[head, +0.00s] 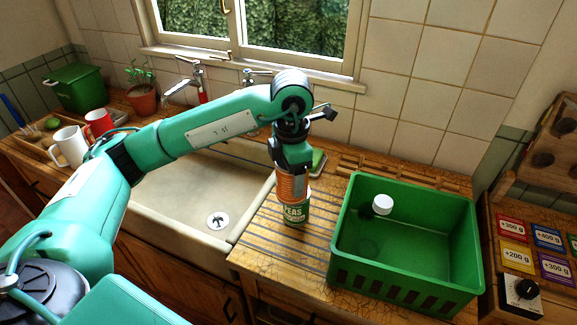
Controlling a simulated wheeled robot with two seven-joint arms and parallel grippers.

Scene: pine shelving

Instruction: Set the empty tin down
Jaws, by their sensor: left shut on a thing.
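The tin (295,214) has a green label reading "PEAS" and an orange-copper upper part. It is upright at the left part of the wooden drainboard, just right of the sink. My left gripper (291,172) comes down from above and is shut on the tin, hiding its top. The tin's base appears at or very near the board; I cannot tell whether it touches. Whether the tin is empty does not show. My right gripper is not in view.
A green crate (408,273) holding a white-capped bottle (382,205) stands to the tin's right. The sink (185,205) lies left. Mugs (70,146) and a potted plant (141,98) stand further left. Coloured weight cards (514,229) are far right. Bare grooved board surrounds the tin.

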